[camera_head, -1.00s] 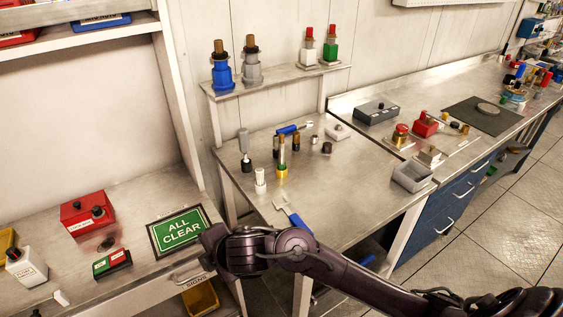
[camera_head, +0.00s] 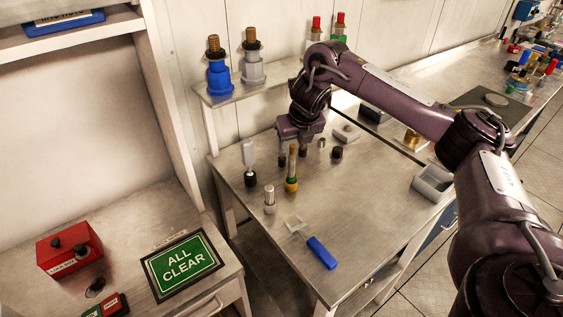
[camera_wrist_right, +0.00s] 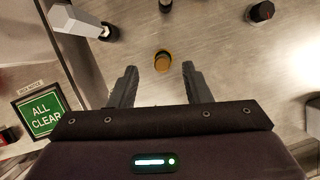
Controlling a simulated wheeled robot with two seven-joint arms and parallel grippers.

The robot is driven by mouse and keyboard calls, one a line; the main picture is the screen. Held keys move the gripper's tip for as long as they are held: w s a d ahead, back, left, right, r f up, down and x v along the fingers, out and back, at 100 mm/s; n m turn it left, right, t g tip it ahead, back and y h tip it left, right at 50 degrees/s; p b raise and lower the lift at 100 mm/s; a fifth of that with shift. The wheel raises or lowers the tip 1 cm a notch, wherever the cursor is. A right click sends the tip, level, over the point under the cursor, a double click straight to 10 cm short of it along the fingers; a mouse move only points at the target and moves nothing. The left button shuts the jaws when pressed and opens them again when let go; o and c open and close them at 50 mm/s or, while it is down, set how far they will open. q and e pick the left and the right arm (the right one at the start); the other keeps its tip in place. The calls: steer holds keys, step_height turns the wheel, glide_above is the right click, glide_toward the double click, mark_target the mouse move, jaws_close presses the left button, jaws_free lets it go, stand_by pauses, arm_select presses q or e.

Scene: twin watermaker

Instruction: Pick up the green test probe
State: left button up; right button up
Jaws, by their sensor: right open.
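I cannot tell whether the fingers touch the probe. A green item (camera_head: 340,38) with a red cap stands on the raised shelf, partly behind my arm. My left gripper is not in view.
A white-topped cylinder (camera_head: 270,198) and a grey-topped black-based piece (camera_head: 249,165) stand close left of the probe. A blue-handled tool (camera_head: 322,252) lies in front. A grey tray (camera_head: 432,184) is at the right. The table's front middle is clear.

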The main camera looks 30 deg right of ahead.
mark_target(294, 150)
steer(key=shift+s+d+f+p, duration=0.1)
steer(key=shift+f+p, duration=0.35)
steer(key=shift+f, duration=0.15)
steer(key=shift+s+d+f+p, duration=0.1)
steer(key=shift+f+p, duration=0.35)
steer(key=shift+f, duration=0.1)
steer(key=x, duration=0.3)
steer(key=shift+w+p, duration=0.4)
steer(key=shift+w+f, duration=0.15)
steer(key=shift+f, duration=0.3)
steer(key=c, duration=0.7)
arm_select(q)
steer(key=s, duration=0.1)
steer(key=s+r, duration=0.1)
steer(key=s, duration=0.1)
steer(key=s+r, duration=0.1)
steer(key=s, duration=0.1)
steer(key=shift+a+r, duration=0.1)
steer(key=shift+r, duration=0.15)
arm_select(e)
jaws_close()
